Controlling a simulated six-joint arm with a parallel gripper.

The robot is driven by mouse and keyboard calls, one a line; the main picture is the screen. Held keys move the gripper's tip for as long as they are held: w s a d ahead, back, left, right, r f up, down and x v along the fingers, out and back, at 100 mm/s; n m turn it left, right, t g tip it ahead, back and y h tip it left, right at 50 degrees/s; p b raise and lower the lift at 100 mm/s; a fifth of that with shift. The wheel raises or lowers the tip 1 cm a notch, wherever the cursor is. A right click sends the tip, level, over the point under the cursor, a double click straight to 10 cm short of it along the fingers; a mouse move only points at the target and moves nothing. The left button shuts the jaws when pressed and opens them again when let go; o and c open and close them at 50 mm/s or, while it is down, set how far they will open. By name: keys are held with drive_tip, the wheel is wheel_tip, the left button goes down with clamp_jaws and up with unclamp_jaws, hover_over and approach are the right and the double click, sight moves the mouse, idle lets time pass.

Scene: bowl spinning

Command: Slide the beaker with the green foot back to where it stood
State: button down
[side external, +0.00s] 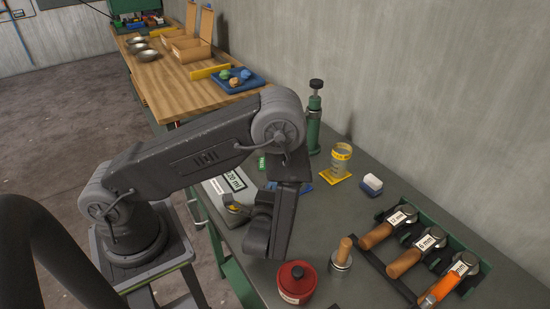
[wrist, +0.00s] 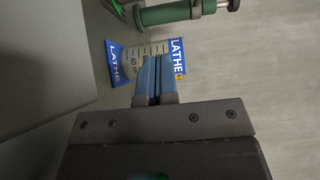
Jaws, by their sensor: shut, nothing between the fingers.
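A small green piece (side external: 261,163) shows behind my arm in the side view, partly hidden. A green corner also shows at the top left of the wrist view (wrist: 115,7); I cannot tell whether it is the green foot, and its beaker is not clearly visible. My gripper (wrist: 154,62) has its blue fingers shut and empty. In the side view my wrist hides the fingertips.
A beaker with a yellow foot (side external: 341,160) stands beside a green pump bottle (side external: 314,125). A red canister (side external: 296,282), a wooden-handled weight (side external: 341,258) and a tool rack (side external: 430,250) occupy the front and right.

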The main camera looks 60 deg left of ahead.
drive_tip(key=x, duration=0.9)
drive_tip(key=a, duration=0.2)
drive_tip(key=shift+a, duration=1.1)
drive_tip(key=a, duration=1.2)
drive_tip(key=shift+w+a, duration=0.15)
drive_tip(key=shift+a, duration=0.2)
drive_tip(key=v, duration=1.3)
drive_tip(key=shift+s+d, duration=0.25)
drive_tip(key=shift+d, duration=0.05)
drive_tip(key=c, duration=1.8)
unclamp_jaws()
